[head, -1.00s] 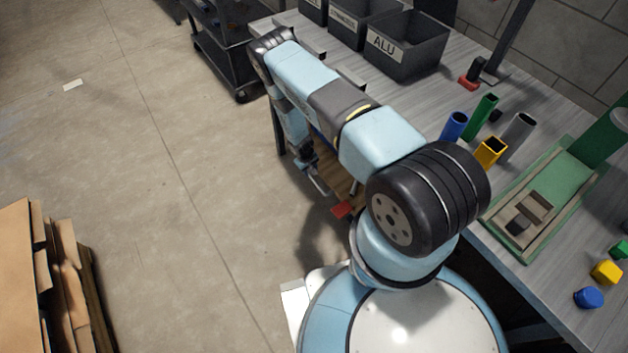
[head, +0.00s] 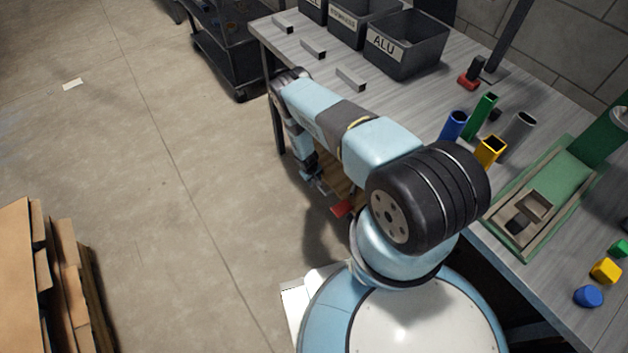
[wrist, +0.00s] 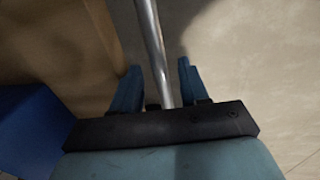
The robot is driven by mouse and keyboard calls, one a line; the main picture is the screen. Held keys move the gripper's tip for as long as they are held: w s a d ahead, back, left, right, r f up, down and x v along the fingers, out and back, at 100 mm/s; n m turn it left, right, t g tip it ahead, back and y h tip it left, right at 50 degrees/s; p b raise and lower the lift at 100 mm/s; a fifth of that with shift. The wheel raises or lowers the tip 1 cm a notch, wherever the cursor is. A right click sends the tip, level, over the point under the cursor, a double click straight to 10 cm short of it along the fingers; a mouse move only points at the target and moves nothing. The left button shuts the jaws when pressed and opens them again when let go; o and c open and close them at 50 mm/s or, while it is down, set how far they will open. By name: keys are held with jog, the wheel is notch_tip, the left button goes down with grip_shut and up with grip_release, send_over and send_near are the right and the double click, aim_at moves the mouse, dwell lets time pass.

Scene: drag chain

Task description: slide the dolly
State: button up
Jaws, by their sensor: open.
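The dolly shows only in part in the head view, low beside the workbench, as a brown wooden area (head: 338,182) with a red corner (head: 342,208). My arm hides the rest. My gripper (head: 313,184) is small and partly hidden there, at the dolly's left side. In the wrist view my gripper (wrist: 158,72) is open, with a blue finger on each side of a metal bar (wrist: 151,40). The bar runs between the fingers; whether either finger touches it is unclear. A brown surface (wrist: 50,40) and a blue block-like shape (wrist: 30,125) lie left of the bar.
The workbench (head: 420,105) stands right of the gripper, with dark bins (head: 410,50), coloured tubes (head: 482,115) and a green tray (head: 575,175). A dark cart (head: 235,60) stands at the back. Cardboard (head: 40,290) is at lower left. The floor (head: 150,170) between is clear.

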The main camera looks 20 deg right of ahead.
jog(key=shift+c, duration=0.2)
grip_shut()
dwell(0.5)
